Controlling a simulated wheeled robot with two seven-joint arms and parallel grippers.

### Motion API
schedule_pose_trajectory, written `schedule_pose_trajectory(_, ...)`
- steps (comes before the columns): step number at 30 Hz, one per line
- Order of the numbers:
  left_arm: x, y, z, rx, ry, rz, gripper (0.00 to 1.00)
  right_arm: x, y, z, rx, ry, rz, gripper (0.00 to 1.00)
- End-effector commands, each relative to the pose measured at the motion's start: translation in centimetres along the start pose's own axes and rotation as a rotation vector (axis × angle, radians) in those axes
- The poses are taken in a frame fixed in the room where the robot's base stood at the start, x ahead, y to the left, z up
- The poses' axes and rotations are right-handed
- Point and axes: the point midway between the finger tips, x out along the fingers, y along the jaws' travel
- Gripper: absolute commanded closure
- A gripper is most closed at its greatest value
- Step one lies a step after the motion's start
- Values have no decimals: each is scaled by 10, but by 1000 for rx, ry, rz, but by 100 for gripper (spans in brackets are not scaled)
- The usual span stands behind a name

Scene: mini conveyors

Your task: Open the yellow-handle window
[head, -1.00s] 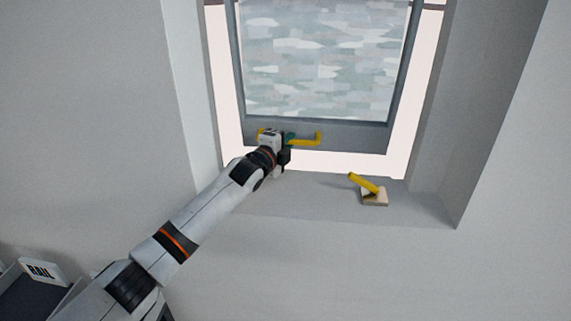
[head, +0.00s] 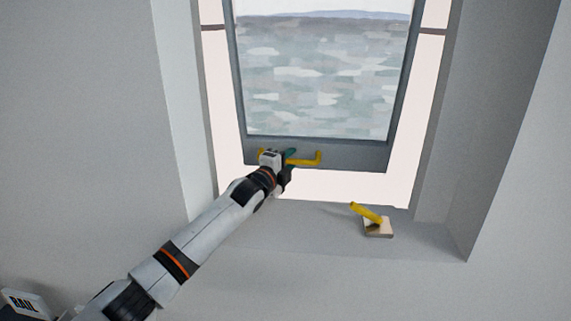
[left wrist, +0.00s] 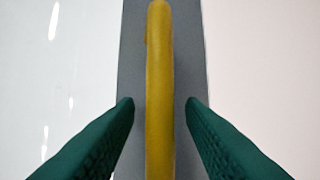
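The window's grey sash (head: 340,153) stands away from its surround, with a pale gap along its sides and below it. A yellow bar handle (head: 310,160) runs along its lower rail; it also shows upright in the left wrist view (left wrist: 159,90). My left gripper (head: 287,160) is at this handle. In the left wrist view its green fingers (left wrist: 160,105) stand on either side of the bar, open, with a small space on each side. A yellow lever (head: 366,212) on a beige base (head: 378,231) sits on the sill, apart from my gripper. My right gripper is out of view.
The grey sill (head: 310,232) and the deep side walls of the recess (head: 475,130) bound the opening. A white sign (head: 25,304) stands at the lower left. The sill is clear apart from the lever.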

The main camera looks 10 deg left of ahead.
Motion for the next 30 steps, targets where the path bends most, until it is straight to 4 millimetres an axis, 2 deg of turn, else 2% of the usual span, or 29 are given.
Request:
schedule_pose_trajectory(8,-20,-3,0,-1,-1,0,64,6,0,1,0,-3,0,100)
schedule_pose_trajectory(21,-90,-3,-1,2,0,0,64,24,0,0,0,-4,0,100)
schedule_pose_trajectory(25,-106,-2,-1,1,0,0,64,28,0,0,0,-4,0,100)
schedule_pose_trajectory(30,-117,-1,0,0,0,0,64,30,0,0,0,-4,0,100)
